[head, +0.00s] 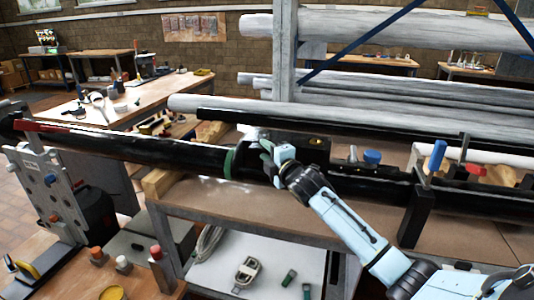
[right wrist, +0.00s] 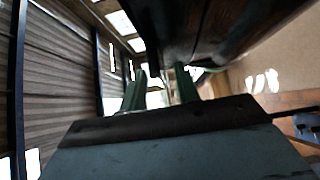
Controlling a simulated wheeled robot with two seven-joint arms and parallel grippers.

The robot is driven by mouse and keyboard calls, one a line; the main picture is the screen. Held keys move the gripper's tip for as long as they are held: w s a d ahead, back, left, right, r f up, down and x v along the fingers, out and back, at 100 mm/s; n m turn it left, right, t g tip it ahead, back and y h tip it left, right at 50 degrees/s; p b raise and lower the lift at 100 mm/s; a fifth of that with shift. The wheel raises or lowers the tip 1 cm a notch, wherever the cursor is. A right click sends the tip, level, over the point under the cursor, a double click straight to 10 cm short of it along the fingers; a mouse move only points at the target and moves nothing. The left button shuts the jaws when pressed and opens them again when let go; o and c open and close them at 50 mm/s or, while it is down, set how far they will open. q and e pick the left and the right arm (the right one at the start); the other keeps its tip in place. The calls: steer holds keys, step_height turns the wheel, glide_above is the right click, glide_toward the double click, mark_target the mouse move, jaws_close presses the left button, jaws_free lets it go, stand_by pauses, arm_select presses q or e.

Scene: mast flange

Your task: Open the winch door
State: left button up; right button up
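A long black mast (head: 120,145) lies across the workbench, with a green band (head: 230,163) around it near the middle. My right gripper (head: 266,157) is at the mast just right of this band, beside a dark opening or box-like part (head: 300,148). I cannot tell which part is the winch door; none stands out clearly. In the right wrist view my two green fingers (right wrist: 160,88) are apart with a bright gap between them. The dark mast (right wrist: 190,30) fills the top of that view, close above the fingers. Contact cannot be made out. My left gripper is not in view.
A blue-handled clamp (head: 437,158) and a red-handled clamp (head: 464,155) stand along the mast at right. A small blue-topped part (head: 372,157) sits nearer. Grey tubes (head: 380,85) lie on a rack behind. A grey panel (head: 45,180) stands at left.

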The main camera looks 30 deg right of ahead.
steer(key=shift+w, duration=0.1)
jaws_close()
stand_by(0.4)
